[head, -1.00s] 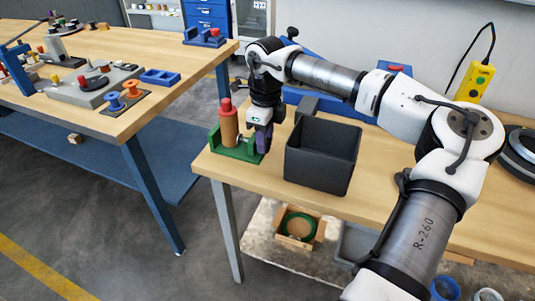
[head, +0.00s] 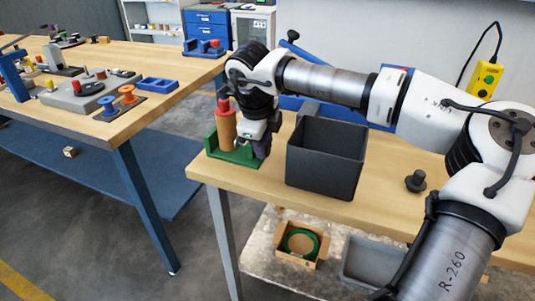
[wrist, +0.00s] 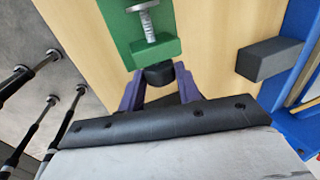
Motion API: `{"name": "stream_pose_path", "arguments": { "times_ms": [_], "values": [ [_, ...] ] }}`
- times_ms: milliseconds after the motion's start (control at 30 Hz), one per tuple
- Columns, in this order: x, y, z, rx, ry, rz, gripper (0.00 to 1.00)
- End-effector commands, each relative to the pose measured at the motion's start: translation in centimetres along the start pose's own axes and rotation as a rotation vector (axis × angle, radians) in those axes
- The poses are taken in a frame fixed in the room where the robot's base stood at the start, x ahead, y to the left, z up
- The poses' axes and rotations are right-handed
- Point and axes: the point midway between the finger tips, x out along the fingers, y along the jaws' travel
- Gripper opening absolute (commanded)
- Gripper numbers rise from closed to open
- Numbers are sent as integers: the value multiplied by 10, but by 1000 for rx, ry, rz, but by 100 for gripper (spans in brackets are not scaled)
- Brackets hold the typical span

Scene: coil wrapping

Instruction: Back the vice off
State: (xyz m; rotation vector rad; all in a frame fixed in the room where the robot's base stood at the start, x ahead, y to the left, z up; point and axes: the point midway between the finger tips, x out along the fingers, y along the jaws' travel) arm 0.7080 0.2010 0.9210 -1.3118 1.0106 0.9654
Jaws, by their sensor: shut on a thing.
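The green vice (head: 238,157) stands at the near left corner of the right-hand table. An orange cylinder with a red top (head: 226,127) stands upright in it. In the wrist view, the vice's metal screw (wrist: 148,25) runs through a green block (wrist: 155,51) to a black handle knob (wrist: 159,75). My gripper (wrist: 159,80) has its purple fingers on both sides of this knob and is shut on it. In the head view my gripper (head: 262,147) is at the vice's right side and hides the screw and knob.
A dark open bin (head: 325,160) stands just right of my gripper. A dark grey block (wrist: 270,59) lies to the right in the wrist view. A small black knobbed piece (head: 416,181) is on the table further right. Another table (head: 150,95) with parts stands left, across a gap.

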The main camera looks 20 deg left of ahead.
Motion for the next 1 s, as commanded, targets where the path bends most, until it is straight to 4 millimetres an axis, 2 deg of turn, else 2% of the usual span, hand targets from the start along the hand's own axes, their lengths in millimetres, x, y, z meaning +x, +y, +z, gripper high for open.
{"name": "stream_pose_path", "arguments": {
  "times_ms": [167,367,633,933,967,1000],
  "values": [
    [2,1,1,-1,-2,-17,19],
    [8,6,1,-1,-2,-136,19],
    [6,9,1,-2,-4,-293,19],
    [0,8,1,0,-4,-322,19],
    [0,8,1,0,-4,-322,35],
    [0,8,1,-1,-4,-322,40]
  ]
}}
